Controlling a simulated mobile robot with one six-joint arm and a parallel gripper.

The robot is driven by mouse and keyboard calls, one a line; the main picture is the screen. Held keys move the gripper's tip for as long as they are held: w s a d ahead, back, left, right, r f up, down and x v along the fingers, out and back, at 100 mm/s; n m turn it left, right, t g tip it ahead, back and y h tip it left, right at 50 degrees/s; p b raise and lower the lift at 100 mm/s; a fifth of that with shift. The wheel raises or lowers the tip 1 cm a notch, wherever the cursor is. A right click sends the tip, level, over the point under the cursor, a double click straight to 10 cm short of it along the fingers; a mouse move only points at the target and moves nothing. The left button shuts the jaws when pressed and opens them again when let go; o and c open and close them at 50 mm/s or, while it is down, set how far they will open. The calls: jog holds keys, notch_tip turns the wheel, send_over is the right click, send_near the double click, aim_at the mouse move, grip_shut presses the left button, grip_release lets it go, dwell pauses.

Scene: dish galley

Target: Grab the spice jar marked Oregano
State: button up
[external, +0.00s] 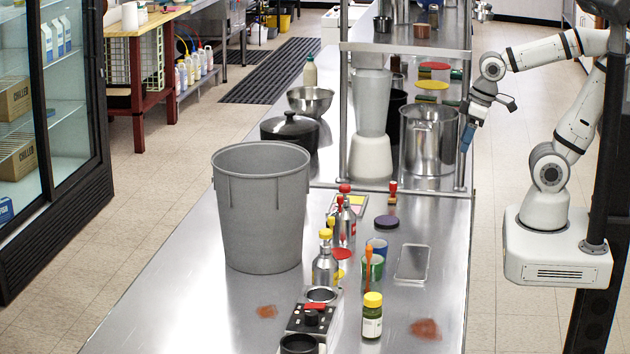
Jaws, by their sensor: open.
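A small jar with a yellow lid, dark green contents and a pale label (372,318) stands upright near the front of the steel counter (215,318). Its label is too small to read, so I cannot tell whether it says Oregano. My gripper (467,138) is open and empty, with its fingers pointing down. It hangs high beside the large steel pot, well behind and to the right of the jar, and touches neither that jar nor any other.
A large grey bin (262,210) stands left of the jar. Bottles (325,265), a green cup (371,268) and a black-topped device (312,318) crowd around it. A steel pot (430,140) and a shelf post (469,60) stand near my gripper. Reddish stains (425,328) mark the counter.

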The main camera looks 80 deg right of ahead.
jog(key=w+a+n+b, duration=0.2)
jog(key=w+a, duration=0.7)
jog(key=w, duration=0.2)
jog(key=n+y+b, duration=0.2)
jog(key=n, duration=0.2)
send_over(374, 296)
jog(key=s, duration=0.1)
jog(key=f, duration=1.3)
jog(key=shift+s+d+f, duration=0.15)
jog(key=shift+d, duration=0.05)
jog(key=p+x, duration=0.1)
jog(key=x, duration=0.6)
jog(key=shift+d+f+p, duration=0.15)
jog(key=shift+p, duration=0.2)
jog(key=shift+c, duration=0.4)
jog(key=shift+y, duration=0.3)
jog(key=c, duration=1)
